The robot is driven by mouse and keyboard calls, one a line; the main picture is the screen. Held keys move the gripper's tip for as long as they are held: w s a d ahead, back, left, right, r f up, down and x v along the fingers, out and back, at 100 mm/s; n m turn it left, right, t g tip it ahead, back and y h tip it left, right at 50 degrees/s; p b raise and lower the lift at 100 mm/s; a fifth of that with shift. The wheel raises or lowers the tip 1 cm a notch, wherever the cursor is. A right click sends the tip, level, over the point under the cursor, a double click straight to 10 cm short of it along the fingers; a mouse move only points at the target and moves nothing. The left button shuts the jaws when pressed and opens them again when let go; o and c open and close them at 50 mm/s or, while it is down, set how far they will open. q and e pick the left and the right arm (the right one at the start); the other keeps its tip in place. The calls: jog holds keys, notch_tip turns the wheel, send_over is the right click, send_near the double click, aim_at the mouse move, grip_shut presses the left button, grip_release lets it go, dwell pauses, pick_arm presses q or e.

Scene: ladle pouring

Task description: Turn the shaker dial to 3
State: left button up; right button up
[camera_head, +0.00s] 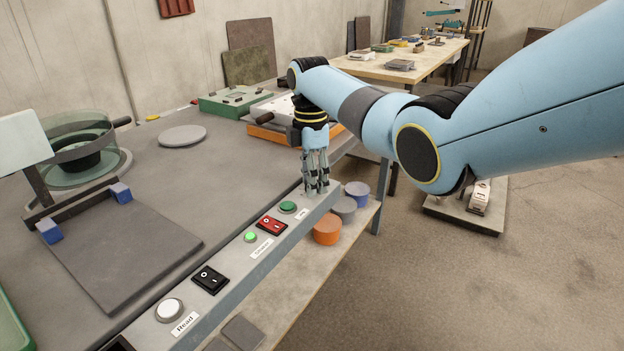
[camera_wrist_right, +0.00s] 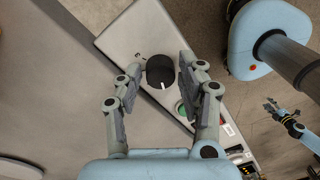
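The shaker dial shows in the right wrist view as a round black knob (camera_wrist_right: 160,70) with a white pointer line, on a light grey panel (camera_wrist_right: 135,35). The pointer faces the lower edge of that picture; small marks beside the knob are too small to read. In the head view my right gripper (camera_head: 316,188) points down at the panel's far end and hides the dial. A small gripper (camera_wrist_right: 277,110), apparently my left, shows at the right wrist view's edge.
The panel strip also holds a green button (camera_head: 287,207), a red switch (camera_head: 272,226), a lit green light (camera_head: 250,237), a black switch (camera_head: 210,279) and a white button (camera_head: 169,310).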

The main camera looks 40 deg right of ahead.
grip_shut()
